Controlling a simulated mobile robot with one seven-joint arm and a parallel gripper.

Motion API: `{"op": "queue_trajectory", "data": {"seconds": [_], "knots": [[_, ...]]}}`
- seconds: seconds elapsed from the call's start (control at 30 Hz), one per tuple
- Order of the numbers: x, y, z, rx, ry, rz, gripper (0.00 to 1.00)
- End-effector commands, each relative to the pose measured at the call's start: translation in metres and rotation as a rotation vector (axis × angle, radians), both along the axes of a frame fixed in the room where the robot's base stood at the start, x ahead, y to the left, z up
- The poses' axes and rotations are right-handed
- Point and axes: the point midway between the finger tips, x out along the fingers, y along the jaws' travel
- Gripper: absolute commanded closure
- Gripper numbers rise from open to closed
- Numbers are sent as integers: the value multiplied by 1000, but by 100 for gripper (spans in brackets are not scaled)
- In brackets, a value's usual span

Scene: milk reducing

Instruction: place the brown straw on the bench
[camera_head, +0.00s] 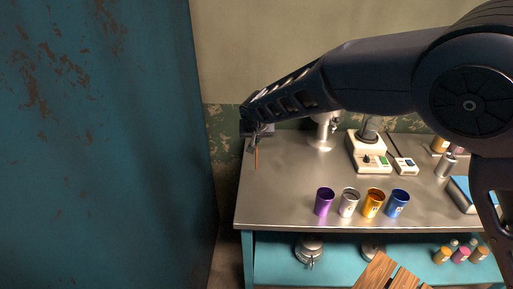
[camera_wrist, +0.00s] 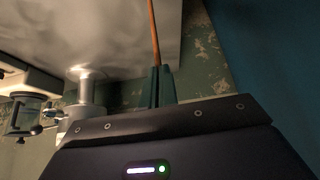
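My gripper (camera_head: 257,131) is at the far left end of the bench (camera_head: 285,180), above its back left part. The brown straw (camera_head: 257,158) hangs below my gripper, slim and nearly upright. In the wrist view the straw (camera_wrist: 153,38) runs out from between the two fingers (camera_wrist: 160,85), which are close together on it. Whether the straw's lower tip touches the bench top cannot be told. The straw's upper end is hidden by the fingers.
Purple (camera_head: 324,202), white (camera_head: 348,203), orange (camera_head: 372,204) and blue (camera_head: 397,204) cups stand near the bench's front edge. A white instrument (camera_head: 368,154) stands at the back. A tall blue panel (camera_head: 100,140) is at left. The bench's left middle is clear.

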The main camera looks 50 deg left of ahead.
Motion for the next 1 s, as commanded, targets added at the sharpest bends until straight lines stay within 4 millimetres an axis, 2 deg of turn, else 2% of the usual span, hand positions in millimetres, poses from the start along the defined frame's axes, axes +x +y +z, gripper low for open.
{"op": "queue_trajectory", "data": {"seconds": [0.3, 0.7, 0.83, 1.0], "knots": [[0, 0, -38, -2, 0, 0, 100], [0, 0, -43, 0, 0, 0, 100], [0, 0, -42, 0, 0, 0, 76], [0, 0, -42, 0, 0, 0, 76]]}}
